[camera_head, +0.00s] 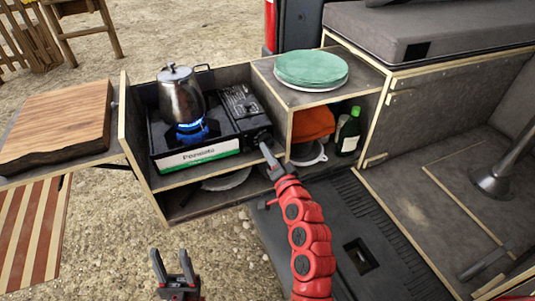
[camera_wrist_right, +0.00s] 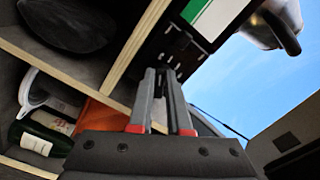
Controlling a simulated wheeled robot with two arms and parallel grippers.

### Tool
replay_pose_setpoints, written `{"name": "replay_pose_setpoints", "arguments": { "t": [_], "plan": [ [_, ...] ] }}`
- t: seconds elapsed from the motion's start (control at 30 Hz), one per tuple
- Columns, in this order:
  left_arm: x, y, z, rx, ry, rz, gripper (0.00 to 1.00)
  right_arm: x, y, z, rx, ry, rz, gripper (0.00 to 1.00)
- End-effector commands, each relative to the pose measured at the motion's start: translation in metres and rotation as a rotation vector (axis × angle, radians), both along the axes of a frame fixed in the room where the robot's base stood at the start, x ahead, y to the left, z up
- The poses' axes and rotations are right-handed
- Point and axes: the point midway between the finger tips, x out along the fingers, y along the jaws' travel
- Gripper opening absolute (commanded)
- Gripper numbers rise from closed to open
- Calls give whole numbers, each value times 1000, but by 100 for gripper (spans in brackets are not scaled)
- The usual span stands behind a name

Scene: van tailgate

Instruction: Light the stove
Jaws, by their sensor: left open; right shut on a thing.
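The portable gas stove (camera_head: 199,153) stands in the wooden tailgate box, with a white and green label on its front. A blue flame (camera_head: 190,126) burns at the burner under a metal kettle (camera_head: 181,96). The stove's knob (camera_head: 262,138) is at the right end of its front. My right gripper (camera_head: 266,152) is shut on the knob, which its fingers largely hide. In the right wrist view, the fingers (camera_wrist_right: 162,76) reach to the stove's front panel (camera_wrist_right: 178,50). My left gripper (camera_head: 173,262) is open and empty, low in front of the box, over the gravel.
Green plates (camera_head: 311,67) sit on the box top, right of the stove. Below are an orange cloth (camera_head: 312,122), a green bottle (camera_head: 349,132) and a white-rimmed strainer (camera_head: 308,156). A cutting board (camera_head: 56,124) lies on the left shelf. Gravel in front is clear.

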Motion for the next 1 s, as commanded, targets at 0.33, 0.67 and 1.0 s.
{"name": "replay_pose_setpoints", "arguments": {
  "t": [0.33,0.67,1.0],
  "plan": [
    [0,0,-1,0,0,0,50,0,1,-2,-12,1,3,0],
    [0,0,-1,0,0,0,50,0,1,-1,-11,0,2,46],
    [0,0,-1,0,0,0,50,-3,-1,-1,-10,-1,1,46]
  ]
}}
